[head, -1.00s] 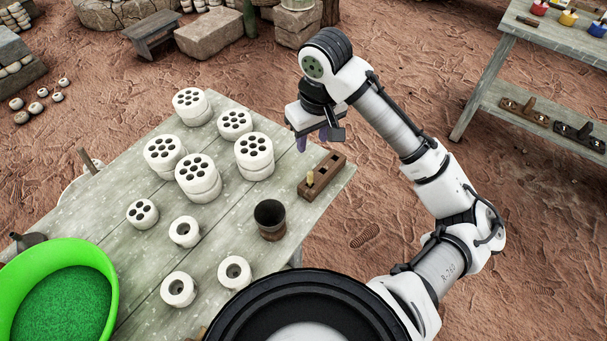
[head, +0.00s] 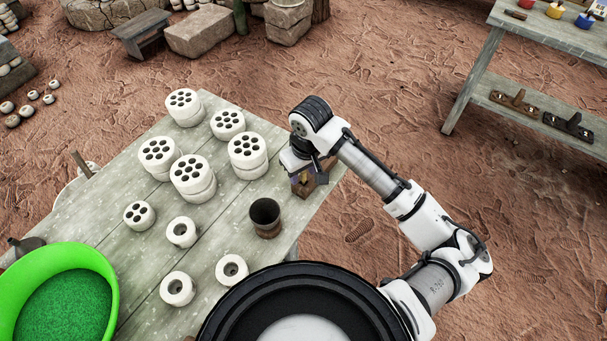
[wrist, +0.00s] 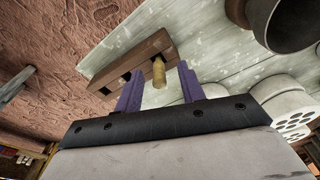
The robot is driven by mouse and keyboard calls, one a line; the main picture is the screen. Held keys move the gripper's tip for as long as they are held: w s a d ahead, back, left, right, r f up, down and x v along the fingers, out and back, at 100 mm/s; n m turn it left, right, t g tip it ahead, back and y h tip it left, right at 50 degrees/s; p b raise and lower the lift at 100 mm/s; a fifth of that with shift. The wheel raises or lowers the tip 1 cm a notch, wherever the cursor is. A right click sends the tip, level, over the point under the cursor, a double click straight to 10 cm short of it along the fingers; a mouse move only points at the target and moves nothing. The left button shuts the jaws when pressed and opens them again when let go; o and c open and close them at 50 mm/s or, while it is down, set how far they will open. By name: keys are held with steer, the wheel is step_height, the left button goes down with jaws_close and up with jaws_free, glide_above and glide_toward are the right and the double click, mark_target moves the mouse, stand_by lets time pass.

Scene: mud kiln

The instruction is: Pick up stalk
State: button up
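The stalk (wrist: 159,74) is a short tan cylinder standing in the dark wooden block (wrist: 130,62) on the table. My gripper (wrist: 160,70) is open, with its two purple fingers apart, one on each side of the stalk in the wrist view. I see a gap between the stalk and each finger, and cannot tell how deep it sits between them. In the head view my gripper (head: 303,172) is low over the block (head: 315,182) at the table's right edge, hiding much of it. The stalk's top (head: 304,178) shows there only in small part.
A dark cup (head: 265,215) stands on the table (head: 150,230) near the block. Several white cylinders with holes (head: 192,172) stand to the left. A green bowl (head: 95,262) is at the lower left. Bare ground lies right of the table.

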steer(key=shift+f, duration=0.15)
steer(key=c, duration=0.8)
